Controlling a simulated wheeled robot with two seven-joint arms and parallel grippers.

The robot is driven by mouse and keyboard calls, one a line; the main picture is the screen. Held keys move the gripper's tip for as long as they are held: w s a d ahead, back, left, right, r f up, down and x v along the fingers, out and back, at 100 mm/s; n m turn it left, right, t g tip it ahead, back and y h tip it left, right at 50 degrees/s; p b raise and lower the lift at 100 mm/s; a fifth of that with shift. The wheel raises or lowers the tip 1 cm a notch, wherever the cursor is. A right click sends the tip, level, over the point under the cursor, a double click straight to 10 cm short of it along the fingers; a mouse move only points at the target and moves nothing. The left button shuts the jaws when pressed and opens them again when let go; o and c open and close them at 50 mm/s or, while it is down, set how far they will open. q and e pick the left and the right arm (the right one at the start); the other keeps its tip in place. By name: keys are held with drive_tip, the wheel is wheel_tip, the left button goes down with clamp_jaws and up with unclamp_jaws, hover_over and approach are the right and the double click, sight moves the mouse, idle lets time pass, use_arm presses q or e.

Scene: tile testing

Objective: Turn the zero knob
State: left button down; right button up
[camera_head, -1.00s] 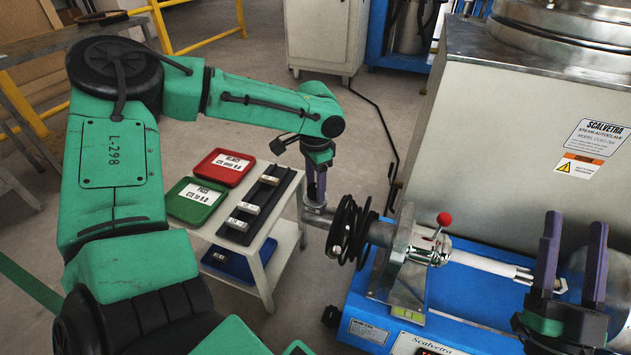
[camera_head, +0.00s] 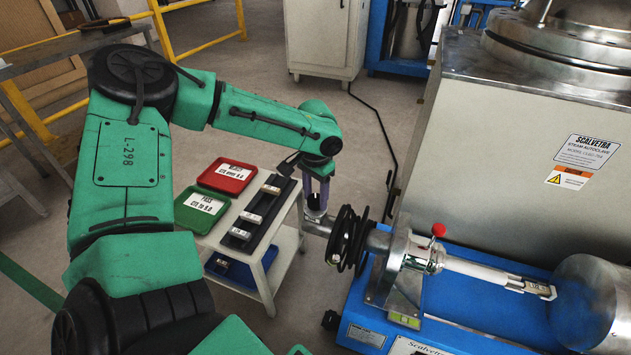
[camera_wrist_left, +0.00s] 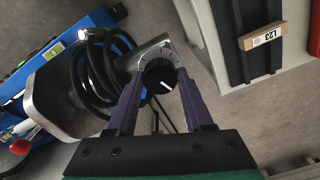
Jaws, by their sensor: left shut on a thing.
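The zero knob (camera_wrist_left: 158,77) is a round black dial with a white pointer line, seen face-on in the left wrist view. It sits at the end of a metal housing (camera_wrist_left: 152,50) with scale marks beside the dial. My left gripper (camera_wrist_left: 159,79) has its purple fingers on either side of the knob and is shut on it. In the head view the left gripper (camera_head: 317,194) points down at the metal end of the blue machine (camera_head: 460,328), and the knob is mostly hidden by the fingers. My right gripper is out of view.
Coiled black hose (camera_head: 347,238) and a red-tipped lever (camera_head: 438,230) are right of the knob. A small table (camera_head: 262,265) with a red tray (camera_head: 228,176), a green tray (camera_head: 200,208) and a black rack of labelled blocks stands left. A steel autoclave (camera_head: 500,120) stands behind.

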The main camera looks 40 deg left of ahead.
use_arm(q)
drive_tip(key=n+p, duration=0.1)
drive_tip(key=n, duration=0.1)
drive_tip(key=shift+r+n, duration=0.1)
drive_tip(key=shift+n, duration=0.2)
drive_tip(key=shift+n+p, duration=0.5)
drive_tip(key=shift+n, duration=1.6)
drive_tip(key=shift+c, duration=1.4)
unclamp_jaws()
